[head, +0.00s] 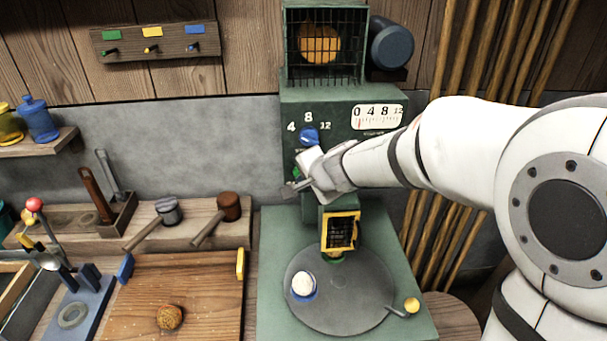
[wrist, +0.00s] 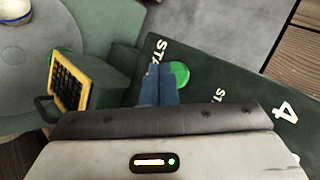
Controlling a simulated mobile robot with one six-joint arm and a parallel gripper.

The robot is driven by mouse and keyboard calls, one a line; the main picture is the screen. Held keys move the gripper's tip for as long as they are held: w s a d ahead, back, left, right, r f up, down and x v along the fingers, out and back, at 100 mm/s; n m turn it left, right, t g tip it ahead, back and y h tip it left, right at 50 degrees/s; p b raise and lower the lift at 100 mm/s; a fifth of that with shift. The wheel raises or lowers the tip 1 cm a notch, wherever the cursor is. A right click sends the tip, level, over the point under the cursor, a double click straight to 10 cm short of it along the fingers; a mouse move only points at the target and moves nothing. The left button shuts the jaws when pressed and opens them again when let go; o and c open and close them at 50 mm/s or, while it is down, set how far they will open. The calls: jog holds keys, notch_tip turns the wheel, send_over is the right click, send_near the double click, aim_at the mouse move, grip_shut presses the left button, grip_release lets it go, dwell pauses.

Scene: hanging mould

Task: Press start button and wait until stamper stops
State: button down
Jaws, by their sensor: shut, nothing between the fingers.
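The green stamper machine (head: 340,100) stands at the back centre, with a blue dial knob (head: 309,136) on its front. My gripper (head: 288,188) is shut and empty, held against or just in front of the machine's front below the dial. In the wrist view the blue fingertips (wrist: 158,72) overlap the left edge of the round green start button (wrist: 180,75); I cannot tell whether they touch it. The yellow-framed stamper head (head: 341,231) hangs above the grey round plate (head: 330,317). A white piece (head: 303,284) in a blue holder sits on that plate. It is partly visible in the wrist view (wrist: 14,10).
A lever with a yellow knob (head: 411,305) sticks out at the plate's right. A wooden board (head: 200,290) with a round brown piece (head: 170,317) lies to the left. Two mallets (head: 229,206) rest behind it. Wooden poles (head: 480,60) stand at the right.

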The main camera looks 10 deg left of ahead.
jog(key=shift+s, duration=0.15)
jog(key=s, duration=0.2)
jog(key=s+d, duration=0.1)
jog(key=s, duration=0.2)
jog(key=shift+d+b, duration=0.15)
jog(key=shift+b, duration=0.2)
jog(key=shift+d, duration=0.1)
dwell(0.4)
jog(key=s+d+f+n+g+h, duration=0.1)
jog(key=s+d+n+g+h, duration=0.1)
jog(key=s+d, duration=0.7)
jog(key=s+d+f+n+g+h, duration=0.1)
jog(key=s+d+n+g+h, duration=0.2)
jog(key=d, duration=1.2)
jog(key=s+n, duration=0.3)
jog(key=s, duration=0.3)
jog(key=shift+h, duration=0.4)
jog(key=shift+s, duration=0.2)
